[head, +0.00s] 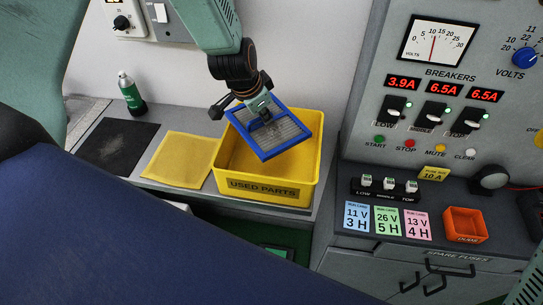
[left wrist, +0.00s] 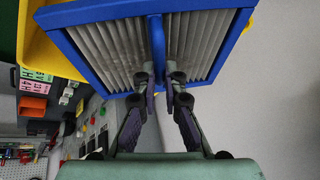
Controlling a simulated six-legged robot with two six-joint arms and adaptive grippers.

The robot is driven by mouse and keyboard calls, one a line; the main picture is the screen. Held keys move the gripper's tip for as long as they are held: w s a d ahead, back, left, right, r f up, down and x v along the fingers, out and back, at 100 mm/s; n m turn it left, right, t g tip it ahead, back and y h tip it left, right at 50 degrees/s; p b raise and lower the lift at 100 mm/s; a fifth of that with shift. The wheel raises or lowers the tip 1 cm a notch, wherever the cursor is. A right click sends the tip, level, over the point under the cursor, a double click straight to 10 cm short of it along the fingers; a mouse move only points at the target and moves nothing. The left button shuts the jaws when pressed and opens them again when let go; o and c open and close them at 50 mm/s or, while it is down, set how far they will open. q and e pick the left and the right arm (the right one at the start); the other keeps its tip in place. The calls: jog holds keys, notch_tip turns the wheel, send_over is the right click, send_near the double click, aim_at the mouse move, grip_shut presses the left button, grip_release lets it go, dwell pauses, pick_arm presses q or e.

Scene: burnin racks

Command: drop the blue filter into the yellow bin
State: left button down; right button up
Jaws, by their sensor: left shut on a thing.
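The blue filter (head: 277,132) is a blue frame around a grey pleated panel. My left gripper (head: 262,106) is shut on it and holds it tilted over the yellow bin (head: 265,188), which is labelled USED PARTS and stands on the grey bench. The filter covers part of the bin's opening. In the left wrist view the filter (left wrist: 95,55) fills the top, with both fingers (left wrist: 160,88) closed on its central bar. A strip of the yellow bin (left wrist: 38,45) shows at the upper left. My right gripper is not in view.
A yellow mat (head: 181,160) and a dark mat (head: 117,146) lie on the bench (head: 160,112) left of the bin. A green bottle (head: 131,93) stands behind them. A grey control panel (head: 425,60) rises at the right, with a small orange tray (head: 465,224) before it.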

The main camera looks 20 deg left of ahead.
aim_at(263, 125)
pick_arm(q)
notch_tip(263, 125, down, 3)
jog(key=shift+a+r+b, duration=0.1)
jog(key=shift+r+b, duration=0.05)
jog(key=shift+b, duration=0.6)
jog(key=shift+f, duration=0.3)
jog(key=shift+w+a+f+b, duration=0.1)
jog(key=shift+w+f+b, duration=0.1)
jog(key=shift+b, duration=0.15)
jog(key=shift+r, duration=0.15)
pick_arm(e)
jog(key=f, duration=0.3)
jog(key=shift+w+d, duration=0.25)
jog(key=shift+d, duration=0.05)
pick_arm(q)
jog(key=shift+s, duration=0.1)
jog(key=c, duration=1.6)
grip_release()
jog(key=shift+s+r, duration=0.1)
jog(key=shift+s, duration=0.05)
jog(key=shift+c, duration=0.2)
jog(key=shift+o, duration=1.4)
jog(key=shift+w, duration=0.2)
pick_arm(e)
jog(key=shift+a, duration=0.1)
